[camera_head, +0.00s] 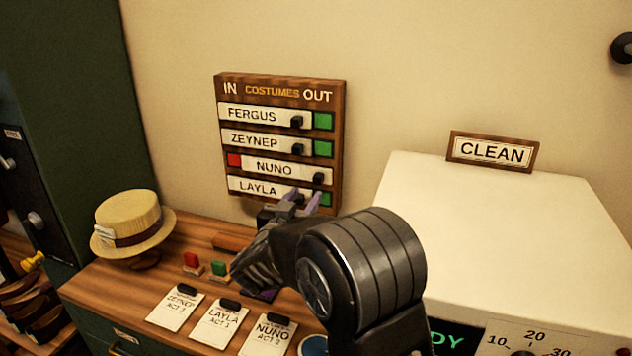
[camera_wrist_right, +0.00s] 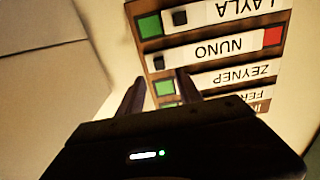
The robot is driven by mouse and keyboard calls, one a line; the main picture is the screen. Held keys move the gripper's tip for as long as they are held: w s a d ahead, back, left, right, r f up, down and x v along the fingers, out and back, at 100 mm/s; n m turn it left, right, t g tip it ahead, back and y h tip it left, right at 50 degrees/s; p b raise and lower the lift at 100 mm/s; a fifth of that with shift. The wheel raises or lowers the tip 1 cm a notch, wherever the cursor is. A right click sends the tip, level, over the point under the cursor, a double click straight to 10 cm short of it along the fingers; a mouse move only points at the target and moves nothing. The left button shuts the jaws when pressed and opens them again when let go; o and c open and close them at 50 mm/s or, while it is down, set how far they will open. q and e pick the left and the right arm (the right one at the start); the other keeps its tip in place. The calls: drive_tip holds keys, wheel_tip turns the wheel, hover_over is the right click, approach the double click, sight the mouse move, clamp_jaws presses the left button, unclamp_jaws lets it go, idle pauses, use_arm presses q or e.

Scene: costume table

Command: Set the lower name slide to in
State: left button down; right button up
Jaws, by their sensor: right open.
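The name board (camera_head: 281,78) hangs on the wall, marked IN at left and OUT at right. The NUNO slide (camera_head: 272,167) sits to the right, with red at its left; its dark knob (camera_head: 319,178) is at its right end. The lowest slide, LAYLA (camera_head: 256,187), sits to the left, with green at its right. My right gripper (camera_head: 301,198) is open in front of the LAYLA row and partly hides it. In the right wrist view the board is upside down, and the NUNO knob (camera_wrist_right: 158,65) appears just beyond my fingertips (camera_wrist_right: 160,78). I cannot tell whether they touch anything.
The FERGUS slide (camera_head: 252,115) and ZEYNEP slide (camera_head: 254,141) sit left, showing green. A straw hat (camera_head: 128,215), red and green pieces and several name cards stand on the wooden table (camera_head: 120,292). A white box (camera_head: 480,220) with a CLEAN sign (camera_head: 492,152) is at right.

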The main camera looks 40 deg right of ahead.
sight(316, 181)
drive_tip(key=p+x, duration=0.1)
drive_tip(key=x, duration=0.6)
drive_tip(key=shift+w+d, duration=0.2)
drive_tip(key=shift+d, duration=0.2)
drive_tip(key=shift+c, duration=0.4)
clamp_jaws()
idle(0.7)
